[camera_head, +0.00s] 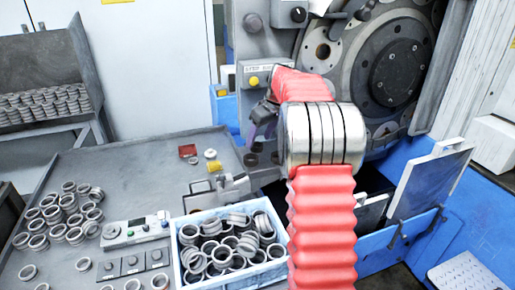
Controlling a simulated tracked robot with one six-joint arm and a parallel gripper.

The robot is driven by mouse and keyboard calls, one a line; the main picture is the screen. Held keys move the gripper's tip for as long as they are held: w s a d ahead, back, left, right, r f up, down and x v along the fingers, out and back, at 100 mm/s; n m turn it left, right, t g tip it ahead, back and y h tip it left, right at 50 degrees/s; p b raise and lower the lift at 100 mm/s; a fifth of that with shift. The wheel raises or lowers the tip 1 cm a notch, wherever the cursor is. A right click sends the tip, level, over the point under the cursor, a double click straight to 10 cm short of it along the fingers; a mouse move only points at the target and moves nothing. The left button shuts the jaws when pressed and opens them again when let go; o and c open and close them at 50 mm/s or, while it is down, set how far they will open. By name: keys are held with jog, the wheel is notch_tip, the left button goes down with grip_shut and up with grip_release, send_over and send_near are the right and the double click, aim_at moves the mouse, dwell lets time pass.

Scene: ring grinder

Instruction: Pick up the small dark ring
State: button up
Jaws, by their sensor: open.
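A small dark ring (250,159) lies on the grey table near its right back edge, left of my arm. A second small dark round piece is just behind it, too small to make out. My gripper (262,128) is at the far end of my red-sleeved arm, above and a little behind the dark ring. It is small and partly hidden by the arm, and its jaws are open. Nothing shows held in it. The gripper and the ring appear apart.
A white-blue crate (181,262) full of metal rings stands at the table's front. Loose rings lie at left, near a control box (134,231). A clamp fixture (222,187) stands left of my arm. The grinder (398,72) rises behind. The table's middle is largely clear.

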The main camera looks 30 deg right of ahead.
aim_at(258, 142)
jog(key=shift+x, duration=1.55)
jog(key=c, duration=1.2)
jog(key=shift+d+r, duration=0.1)
jog(key=shift+r, duration=0.05)
notch_tip(258, 142, up, 10)
jog(key=shift+f, duration=0.1)
jog(key=shift+s, duration=0.1)
jog(key=shift+s+a, duration=0.6)
jog(key=shift+s, duration=1.65)
jog(key=shift+s+a, duration=0.6)
jog(key=shift+s, duration=1.65)
jog(key=shift+s+a, duration=0.6)
jog(key=shift+s, duration=1.65)
